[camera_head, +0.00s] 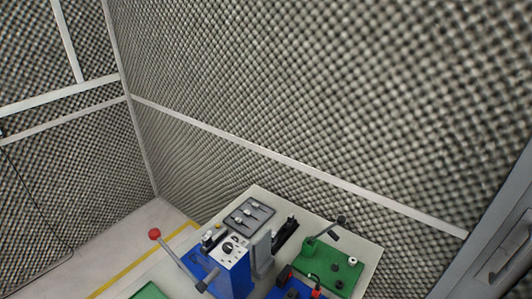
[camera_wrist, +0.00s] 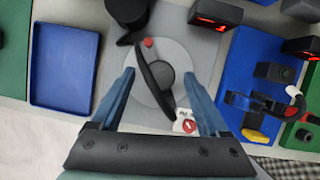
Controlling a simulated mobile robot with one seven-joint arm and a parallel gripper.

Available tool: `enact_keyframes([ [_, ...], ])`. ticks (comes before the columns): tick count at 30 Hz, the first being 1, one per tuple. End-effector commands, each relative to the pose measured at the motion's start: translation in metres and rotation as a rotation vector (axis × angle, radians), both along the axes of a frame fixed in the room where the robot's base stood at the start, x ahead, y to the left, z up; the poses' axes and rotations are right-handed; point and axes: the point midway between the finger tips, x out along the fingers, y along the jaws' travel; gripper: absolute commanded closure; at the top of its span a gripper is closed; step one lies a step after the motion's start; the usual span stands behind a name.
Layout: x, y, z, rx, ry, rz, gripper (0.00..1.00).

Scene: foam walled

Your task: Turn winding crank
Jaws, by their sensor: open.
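The winding crank (camera_wrist: 146,62) shows in the wrist view as a black arm across a round grey disc with a dark hub, on a grey plate. A large black knob (camera_wrist: 128,12) is at its upper end, partly cut off by the frame's top edge. My gripper (camera_wrist: 159,73) is open, its two blue fingers spread left and right of the hub and crank arm in the picture. Nothing is held between them. Whether either finger touches the crank cannot be told. I cannot make out this crank surely in the head view, and my gripper is not visible there.
In the wrist view a blue tray (camera_wrist: 35,65) is left of the crank. A blue board (camera_wrist: 233,73) with connectors and a cable is right. The head view shows a crowded bench (camera_head: 369,258), a red-knobbed lever (camera_head: 155,234) and foam walls behind.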

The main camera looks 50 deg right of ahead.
Motion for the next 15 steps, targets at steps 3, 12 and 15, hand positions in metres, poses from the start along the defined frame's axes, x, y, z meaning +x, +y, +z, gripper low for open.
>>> enact_keyframes([
  [3,-0.001,0.000,0.001,0.000,0.001,0.000,0.22],
  [12,-0.010,-0.002,0.022,-0.004,0.000,0.003,0.22],
  [15,-0.016,-0.004,0.037,-0.004,0.001,0.002,0.22],
])
